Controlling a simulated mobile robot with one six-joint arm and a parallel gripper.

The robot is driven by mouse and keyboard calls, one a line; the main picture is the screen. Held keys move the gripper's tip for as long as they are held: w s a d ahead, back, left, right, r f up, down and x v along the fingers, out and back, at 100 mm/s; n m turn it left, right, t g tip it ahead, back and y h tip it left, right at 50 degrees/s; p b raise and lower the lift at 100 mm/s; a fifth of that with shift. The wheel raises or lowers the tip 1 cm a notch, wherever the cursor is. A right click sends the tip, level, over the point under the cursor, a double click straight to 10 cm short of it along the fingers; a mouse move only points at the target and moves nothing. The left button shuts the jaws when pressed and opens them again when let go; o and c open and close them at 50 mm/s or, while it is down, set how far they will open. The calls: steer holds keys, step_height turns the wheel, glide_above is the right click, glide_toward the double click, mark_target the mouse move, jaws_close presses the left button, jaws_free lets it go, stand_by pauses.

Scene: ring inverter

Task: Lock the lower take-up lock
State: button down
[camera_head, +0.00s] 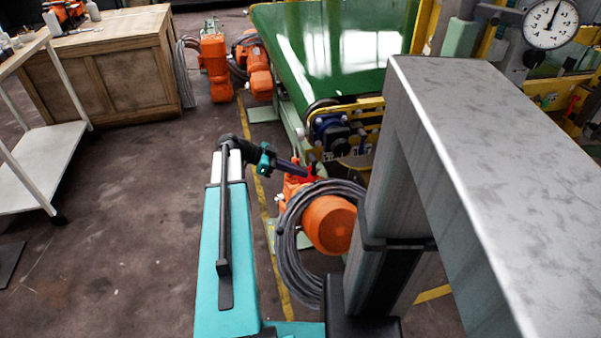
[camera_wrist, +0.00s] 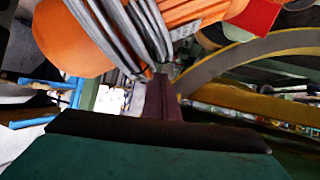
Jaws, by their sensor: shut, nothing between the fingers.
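My gripper (camera_head: 302,173) reaches out on my arm toward the side of the green conveyor. Its fingers look shut and empty. In the wrist view the dark fingers (camera_wrist: 161,88) point up at grey hoses and an orange housing. A small red part (camera_head: 312,174) lies right at the fingertips in the head view; it may be the lower take-up lock, but I cannot tell. A red piece (camera_wrist: 260,17) also shows at the upper right of the wrist view, apart from the fingers. I cannot tell whether the fingers touch anything.
An orange motor (camera_head: 330,222) with a coiled grey cable (camera_head: 287,238) stands close below my gripper. The green conveyor belt (camera_head: 325,45) and its yellow frame lie behind. A dial gauge (camera_head: 551,22) is at the upper right. The floor at left is clear up to a white cart (camera_head: 40,165).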

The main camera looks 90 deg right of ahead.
steer(key=w+a, duration=0.1)
steer(key=w, duration=1.2)
steer(key=shift+r, duration=0.15)
